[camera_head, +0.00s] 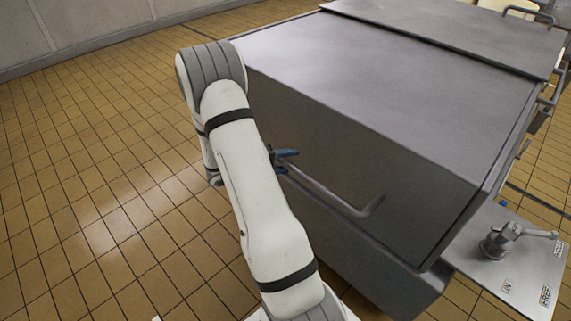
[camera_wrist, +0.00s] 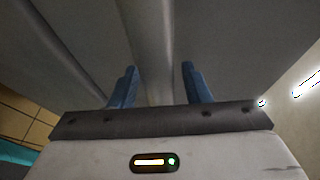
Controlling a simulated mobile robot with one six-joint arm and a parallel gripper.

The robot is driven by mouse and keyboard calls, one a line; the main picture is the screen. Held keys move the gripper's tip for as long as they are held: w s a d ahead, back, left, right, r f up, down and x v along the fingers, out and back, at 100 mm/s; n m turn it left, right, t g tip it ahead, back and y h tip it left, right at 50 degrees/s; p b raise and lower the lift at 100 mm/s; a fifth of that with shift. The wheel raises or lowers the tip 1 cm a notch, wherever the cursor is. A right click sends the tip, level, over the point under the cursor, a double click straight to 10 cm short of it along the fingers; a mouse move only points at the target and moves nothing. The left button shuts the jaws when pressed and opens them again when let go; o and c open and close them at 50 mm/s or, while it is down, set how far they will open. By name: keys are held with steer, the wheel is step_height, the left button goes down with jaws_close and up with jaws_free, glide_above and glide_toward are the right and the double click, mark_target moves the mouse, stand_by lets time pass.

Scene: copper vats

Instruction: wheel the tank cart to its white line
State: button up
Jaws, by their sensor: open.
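The tank cart (camera_head: 400,85) is a large grey metal box that fills the right half of the head view. A grey bar handle (camera_head: 325,191) runs along its near face. My gripper (camera_head: 281,158), with blue fingers, is at the left end of this handle, partly hidden by my arm. In the wrist view my gripper (camera_wrist: 159,68) is open, with one finger on each side of the handle bar (camera_wrist: 148,45). I cannot tell whether the fingers touch it. I cannot make out a white line on the floor.
A metal plate (camera_head: 479,262) at the cart's lower right carries a lever (camera_head: 499,241) and labels reading FREE and HOLD. The tan tiled floor (camera_head: 90,180) on the left is clear up to a grey wall (camera_head: 85,25). More metal handles show at the far right.

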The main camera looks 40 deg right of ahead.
steer(key=shift+d, duration=0.15)
steer(key=shift+c, duration=0.3)
jaws_close()
steer(key=shift+s, duration=0.1)
